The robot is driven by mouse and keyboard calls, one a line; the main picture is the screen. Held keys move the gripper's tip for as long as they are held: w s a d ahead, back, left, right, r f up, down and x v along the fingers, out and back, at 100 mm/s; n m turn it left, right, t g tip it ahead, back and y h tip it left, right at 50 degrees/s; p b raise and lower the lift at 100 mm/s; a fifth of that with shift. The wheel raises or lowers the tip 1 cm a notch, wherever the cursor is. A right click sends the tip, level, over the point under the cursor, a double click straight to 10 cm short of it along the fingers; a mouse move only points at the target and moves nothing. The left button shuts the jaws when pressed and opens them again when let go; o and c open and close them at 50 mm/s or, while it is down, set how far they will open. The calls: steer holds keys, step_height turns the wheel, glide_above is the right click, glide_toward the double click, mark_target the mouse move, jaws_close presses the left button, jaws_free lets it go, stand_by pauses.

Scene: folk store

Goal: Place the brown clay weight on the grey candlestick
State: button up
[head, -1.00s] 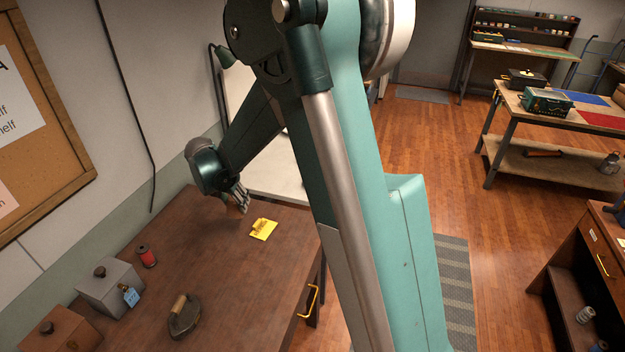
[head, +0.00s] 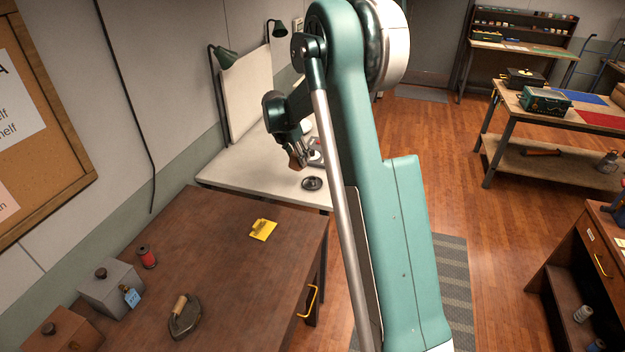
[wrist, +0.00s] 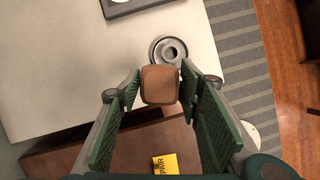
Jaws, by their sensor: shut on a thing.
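The brown clay weight (wrist: 160,86) is a rounded block between the green finger pads of my gripper (wrist: 160,90), which is shut on it. In the head view my gripper (head: 300,150) holds the weight (head: 296,160) in the air over the white table, partly hidden by my arm. The grey candlestick (head: 312,184) is a low round dish standing on the white table near its front edge. In the wrist view the candlestick (wrist: 166,52) shows its round rim and central socket, just beyond the weight, which overlaps its near edge in the picture. The weight appears apart from it.
The white table (head: 240,178) has a pale back panel and lamps, and a grey tray-like object (wrist: 128,6) stands on it. The brown table (head: 210,240) in front holds a yellow note (head: 263,230), a red spool (head: 146,257), an iron (head: 184,318) and boxes.

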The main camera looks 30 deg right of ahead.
glide_above(313, 178)
steer(key=shift+a+r+m, duration=0.1)
steer(key=shift+r+m, duration=0.15)
steer(key=shift+m, duration=0.15)
steer(key=shift+f, duration=0.1)
steer(key=shift+f, duration=3.05)
steer(key=shift+f, duration=1.85)
steer(key=shift+f, duration=0.15)
steer(key=o, duration=1.1)
steer(key=shift+c, duration=0.2)
